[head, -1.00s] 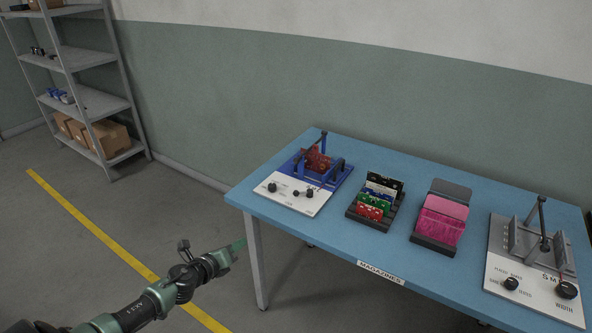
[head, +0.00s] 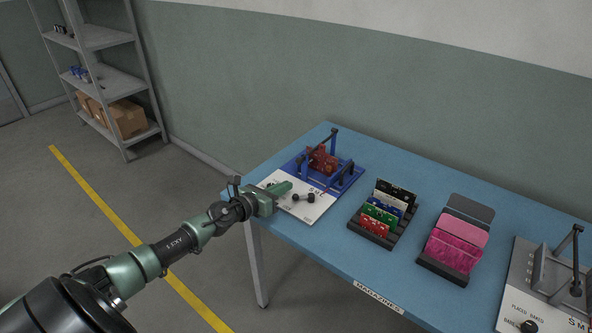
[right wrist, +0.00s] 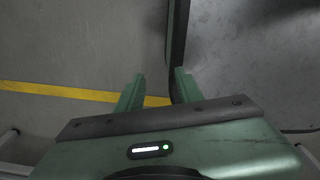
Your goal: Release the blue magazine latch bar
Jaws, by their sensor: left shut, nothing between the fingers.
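The blue magazine fixture (head: 350,178) stands at the left end of the blue table, with red parts (head: 322,160) held in its frame. A dark bar (head: 322,143) runs across its top; whether it is latched is too small to tell. A white panel with dark knobs (head: 306,208) lies in front of it. My left gripper (head: 284,188) is shut and empty, over the left part of that panel, short of the blue frame. Whether it touches the panel is unclear. My right gripper (right wrist: 158,88) shows only in the right wrist view, open and empty above the floor.
A dark rack of coloured cards (head: 384,213), a bin of pink sheets (head: 457,243) and a grey fixture (head: 548,282) stand further right on the table (head: 330,255). Shelves (head: 105,85) stand at the back left. The floor on the left is clear.

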